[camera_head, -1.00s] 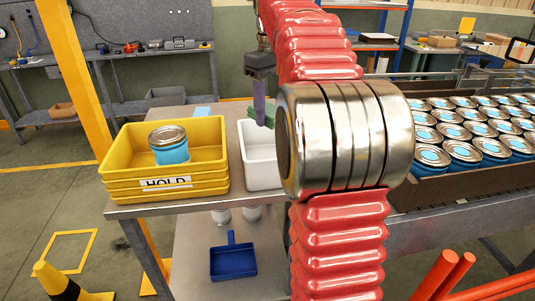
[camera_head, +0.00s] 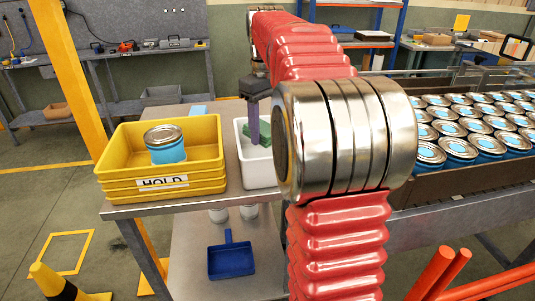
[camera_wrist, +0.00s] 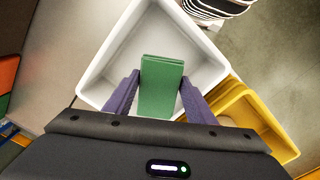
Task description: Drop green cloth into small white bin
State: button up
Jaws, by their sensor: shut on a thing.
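The green cloth (camera_wrist: 161,88) is a flat folded rectangle between the two purple fingers of my gripper (camera_wrist: 158,93). My gripper, also in the head view (camera_head: 253,138), is shut on the cloth and points down. In the wrist view the cloth is over the small white bin (camera_wrist: 205,67). In the head view the bin (camera_head: 258,172) stands on the metal table, and the fingertips and cloth (camera_head: 262,133) are at or just inside its opening. My red arm hides the bin's right side. I cannot tell whether the cloth touches the bin.
A yellow bin (camera_head: 165,184) marked HOLD stands just left of the white bin, with a blue can (camera_head: 165,152) inside. A crate of several blue cans (camera_head: 470,140) is on the right. A blue dustpan (camera_head: 231,258) lies on the lower shelf.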

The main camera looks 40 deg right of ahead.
jog(key=o, duration=1.2)
jog(key=shift+r, duration=6.8)
